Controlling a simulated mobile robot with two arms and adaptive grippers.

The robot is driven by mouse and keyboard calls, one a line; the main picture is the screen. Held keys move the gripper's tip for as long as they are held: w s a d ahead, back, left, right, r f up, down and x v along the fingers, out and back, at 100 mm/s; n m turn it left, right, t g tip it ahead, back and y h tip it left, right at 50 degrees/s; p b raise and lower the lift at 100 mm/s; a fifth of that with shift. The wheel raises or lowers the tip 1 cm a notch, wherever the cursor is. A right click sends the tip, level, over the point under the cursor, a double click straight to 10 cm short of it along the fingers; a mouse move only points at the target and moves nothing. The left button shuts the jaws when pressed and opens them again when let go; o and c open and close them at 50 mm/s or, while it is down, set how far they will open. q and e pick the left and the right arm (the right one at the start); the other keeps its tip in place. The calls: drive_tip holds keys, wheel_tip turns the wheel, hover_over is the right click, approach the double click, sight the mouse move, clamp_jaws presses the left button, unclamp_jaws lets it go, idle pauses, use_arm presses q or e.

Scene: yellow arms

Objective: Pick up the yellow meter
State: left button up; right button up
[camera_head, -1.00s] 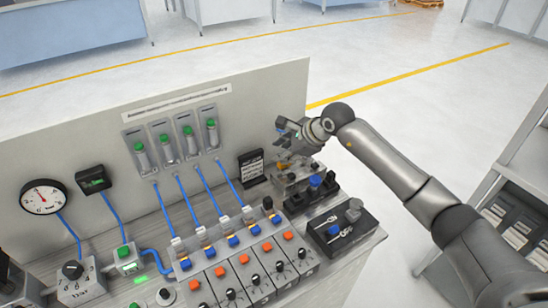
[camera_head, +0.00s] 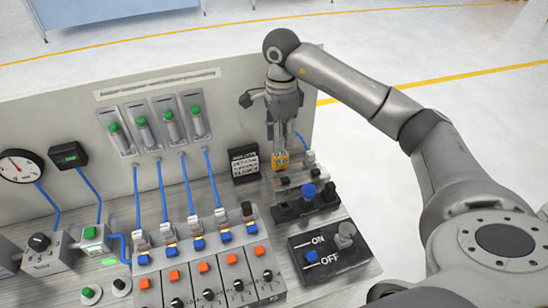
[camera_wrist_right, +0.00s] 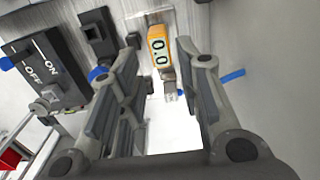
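The yellow meter (camera_head: 280,160) is a small yellow-orange block standing at the back right of the bench, beside the black label plate. In the right wrist view the meter (camera_wrist_right: 157,45) shows its display with dark digits, ahead of and between my fingers. My right gripper (camera_head: 280,140) points down just above the meter in the head view. In the right wrist view its two fingers (camera_wrist_right: 165,75) are spread apart with nothing held between them. My left gripper is not in view.
A black ON/OFF switch box (camera_head: 325,252) and a black block with a blue knob (camera_head: 308,192) stand in front of the meter. The black label plate (camera_head: 244,163) is to its left. The grey back panel (camera_head: 230,95) rises behind. Blue hoses run down to the left.

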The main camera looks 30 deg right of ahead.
sight(280, 154)
wheel_tip(280, 154, down, 4)
drive_tip(key=shift+r+p, duration=0.25)
drive_tip(key=shift+p, duration=0.05)
drive_tip(key=shift+d+f+p, duration=0.1)
drive_tip(key=shift+f+p, duration=0.2)
drive_tip(key=shift+f, duration=0.2)
wheel_tip(280, 154, down, 4)
drive_tip(key=shift+f+p, duration=0.1)
drive_tip(key=shift+p, duration=0.8)
drive_tip(key=shift+f, duration=0.25)
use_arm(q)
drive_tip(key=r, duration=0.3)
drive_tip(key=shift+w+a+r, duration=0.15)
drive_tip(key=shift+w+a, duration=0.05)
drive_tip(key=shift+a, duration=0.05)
use_arm(e)
clamp_jaws()
